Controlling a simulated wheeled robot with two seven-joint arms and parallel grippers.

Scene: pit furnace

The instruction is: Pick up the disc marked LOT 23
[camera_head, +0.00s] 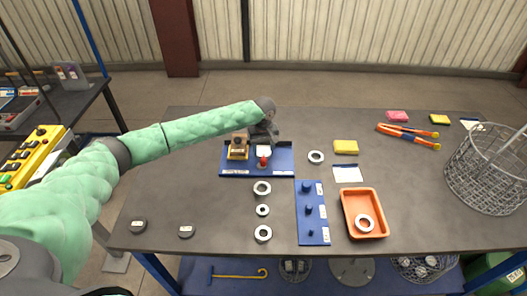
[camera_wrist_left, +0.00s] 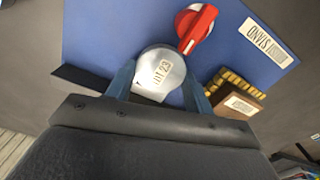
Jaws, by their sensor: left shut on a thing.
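The disc marked LOT 23 (camera_wrist_left: 160,75) is pale grey and round, with its marking facing the left wrist camera. My left gripper (camera_wrist_left: 158,90) is shut on it, with one blue finger on each side. The disc is over the blue board (camera_wrist_left: 105,30); I cannot tell whether it still touches it. In the head view my left gripper (camera_head: 265,140) is above the blue board (camera_head: 232,160) and hides much of that spot. A red knob (camera_wrist_left: 196,28) is right beside the disc. My right gripper is in neither view.
A brown and yellow block (camera_head: 238,148) stands on the board, close to my left gripper. Several metal rings (camera_head: 262,188), a blue peg board (camera_head: 312,225), an orange tray (camera_head: 346,210) and a wire basket (camera_head: 485,185) are on the table. The table's left part is mostly clear.

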